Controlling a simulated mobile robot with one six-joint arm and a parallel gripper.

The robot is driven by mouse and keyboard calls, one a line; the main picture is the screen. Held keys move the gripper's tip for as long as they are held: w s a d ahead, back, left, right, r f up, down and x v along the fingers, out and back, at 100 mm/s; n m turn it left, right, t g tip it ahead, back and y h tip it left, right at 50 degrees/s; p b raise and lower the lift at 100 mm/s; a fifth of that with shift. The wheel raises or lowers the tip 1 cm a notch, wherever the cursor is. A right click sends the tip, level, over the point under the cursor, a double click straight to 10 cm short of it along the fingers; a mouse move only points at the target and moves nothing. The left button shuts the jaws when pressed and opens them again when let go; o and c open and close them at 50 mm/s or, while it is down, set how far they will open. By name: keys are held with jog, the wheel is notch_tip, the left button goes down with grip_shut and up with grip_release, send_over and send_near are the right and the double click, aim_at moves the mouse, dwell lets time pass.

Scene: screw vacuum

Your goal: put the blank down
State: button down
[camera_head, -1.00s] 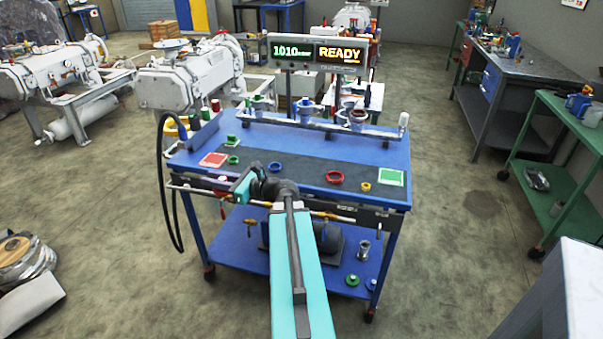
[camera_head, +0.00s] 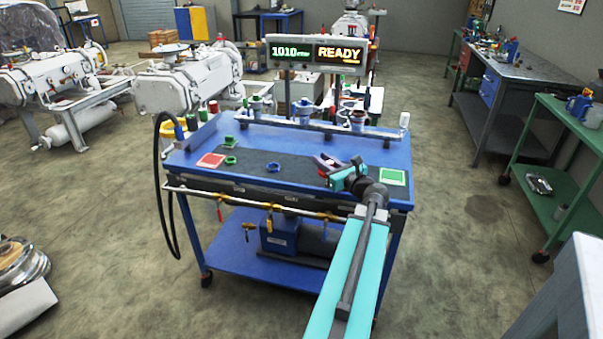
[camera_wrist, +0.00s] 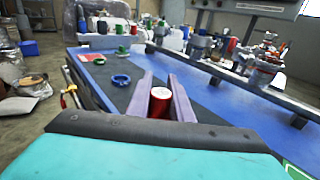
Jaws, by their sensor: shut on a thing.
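My gripper (camera_head: 328,164) is over the right part of the dark mat on the blue cart. In the wrist view, the two fingers (camera_wrist: 160,84) stand on either side of a red cylindrical piece with a pale top, the blank (camera_wrist: 160,101), and are shut on it. Its lower end is hidden, so I cannot tell whether it touches the mat. A red square pad (camera_head: 212,160) lies at the mat's left end and a green square pad (camera_head: 392,177) at its right end.
A blue ring (camera_head: 273,166) and green ring (camera_head: 231,161) lie on the mat; a green piece (camera_head: 230,141) stands behind. A pipe with valves (camera_head: 305,120) runs along the cart's back, below a display reading READY (camera_head: 338,53).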

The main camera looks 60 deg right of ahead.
jog(key=shift+s+d+m+h, duration=0.2)
jog(key=shift+s+d, duration=0.25)
jog(key=shift+s, duration=0.2)
jog(key=shift+s+d+m+h, duration=0.1)
jog(key=shift+s+d+h, duration=0.1)
jog(key=shift+s+d, duration=0.3)
jog(key=shift+s+a, duration=0.1)
jog(key=w+d, duration=0.1)
jog(key=w, duration=0.4)
jog(key=w+d+f, duration=0.1)
jog(key=w, duration=0.4)
jog(key=w+d+p, duration=0.1)
jog(key=w, duration=0.4)
jog(key=shift+w+d+f, duration=0.25)
jog(key=shift+w+d, duration=0.1)
jog(key=shift+d, duration=0.05)
jog(key=shift+f, duration=1.75)
